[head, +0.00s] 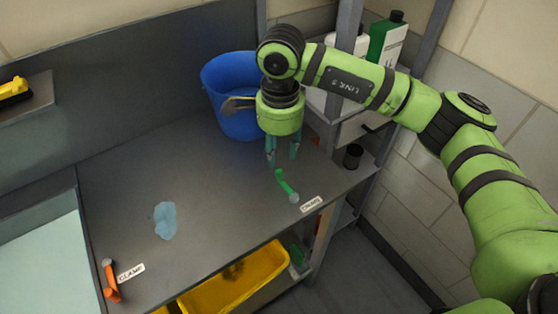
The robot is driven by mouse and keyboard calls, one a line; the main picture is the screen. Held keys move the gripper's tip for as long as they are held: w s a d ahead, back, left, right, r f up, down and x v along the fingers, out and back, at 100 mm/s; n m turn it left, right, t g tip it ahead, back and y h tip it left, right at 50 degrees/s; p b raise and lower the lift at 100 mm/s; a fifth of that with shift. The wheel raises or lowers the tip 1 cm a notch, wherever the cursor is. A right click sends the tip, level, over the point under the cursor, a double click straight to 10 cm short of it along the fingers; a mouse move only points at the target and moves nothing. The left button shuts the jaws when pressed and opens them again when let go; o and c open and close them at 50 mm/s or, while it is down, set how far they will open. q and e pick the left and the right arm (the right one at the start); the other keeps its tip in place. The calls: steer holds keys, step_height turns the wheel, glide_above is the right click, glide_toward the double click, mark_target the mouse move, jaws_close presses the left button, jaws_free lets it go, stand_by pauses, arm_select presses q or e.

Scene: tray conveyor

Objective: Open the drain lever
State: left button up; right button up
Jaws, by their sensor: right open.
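The green drain lever (286,185) is on the right part of the dark worktop, near its front edge. A white label, which seems to read "DRAIN" (311,204), is beside its lower right end. The lever slants from upper left to lower right, ending in a grey round piece. My right gripper (283,160) points down just above the lever's upper end in the picture. Its two teal fingers are apart and nothing is between them. Whether a finger touches the lever cannot be told. My left gripper is out of view.
An orange lever (110,281) labelled "CLAMP" is at the front left. A blue bucket (225,80) stands behind my right gripper. A light blue patch (165,220) lies on the worktop. A yellow bin (240,279) is below the front edge. A black cup (353,156) is at right.

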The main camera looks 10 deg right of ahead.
mark_target(279, 171)
step_height(279, 171, up, 5)
stand_by(0.6)
